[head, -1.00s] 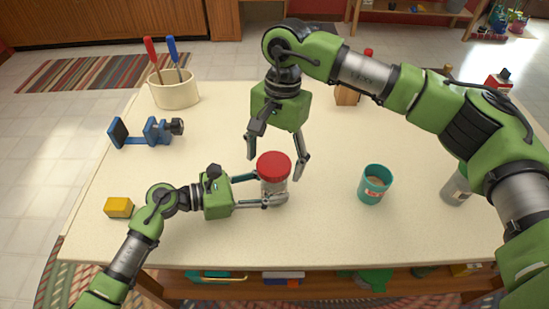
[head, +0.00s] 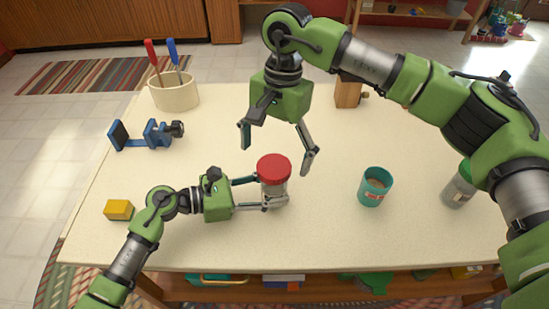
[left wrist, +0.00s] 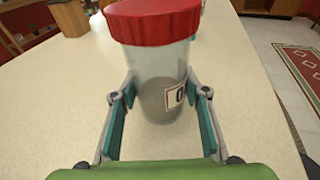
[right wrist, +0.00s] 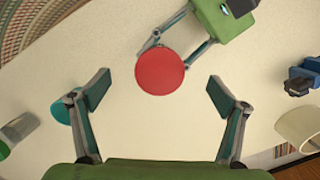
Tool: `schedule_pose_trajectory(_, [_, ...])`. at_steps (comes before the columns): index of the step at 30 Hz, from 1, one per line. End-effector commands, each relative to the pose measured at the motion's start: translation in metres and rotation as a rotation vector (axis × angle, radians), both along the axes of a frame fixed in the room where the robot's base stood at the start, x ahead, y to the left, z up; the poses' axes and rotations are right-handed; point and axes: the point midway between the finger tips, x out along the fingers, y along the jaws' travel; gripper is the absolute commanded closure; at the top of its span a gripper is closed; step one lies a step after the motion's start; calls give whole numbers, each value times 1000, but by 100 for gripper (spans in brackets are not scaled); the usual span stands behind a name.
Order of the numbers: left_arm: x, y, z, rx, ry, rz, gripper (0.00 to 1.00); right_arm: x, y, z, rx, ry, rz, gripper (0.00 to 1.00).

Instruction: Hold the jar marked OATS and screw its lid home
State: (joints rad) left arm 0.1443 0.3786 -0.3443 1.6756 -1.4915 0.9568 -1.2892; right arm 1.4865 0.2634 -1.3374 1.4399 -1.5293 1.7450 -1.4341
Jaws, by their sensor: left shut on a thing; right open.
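The clear jar (head: 273,190) stands upright on the table with grey-brown contents. In the left wrist view the jar (left wrist: 162,85) shows part of a label with an "O"; the rest is hidden. The red lid (head: 273,168) sits on top of it; I cannot tell how far it is screwed on. My left gripper (head: 274,191) is shut around the jar's body from the left, below the lid. My right gripper (head: 277,157) is open and empty above the jar, its fingers apart. In the right wrist view the lid (right wrist: 160,72) lies beyond the fingertips, between their lines.
A teal cup (head: 375,186) and a grey bottle with a green cap (head: 458,187) stand to the right. A blue clamp (head: 145,134), a cream crock (head: 174,92) with two tools and a yellow block (head: 118,210) are at the left. The table front (head: 300,245) is clear.

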Motion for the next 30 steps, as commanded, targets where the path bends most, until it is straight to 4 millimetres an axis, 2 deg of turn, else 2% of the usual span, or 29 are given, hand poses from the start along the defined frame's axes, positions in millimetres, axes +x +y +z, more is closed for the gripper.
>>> schedule_pose_trajectory(13, [0,0,0,1,0,0,79,1,0,36,0,-1,-1,10])
schedule_pose_trajectory(24, [0,0,0,1,0,0,79,0,0,42,0,0,0,10])
schedule_pose_trajectory(25, [0,0,0,1,0,0,79,0,0,42,0,0,0,15])
schedule_pose_trajectory(27, [0,0,0,1,0,0,79,0,0,42,0,-4,12,33])
schedule_pose_trajectory(30, [0,0,0,1,0,0,79,0,2,47,-4,-34,89,35])
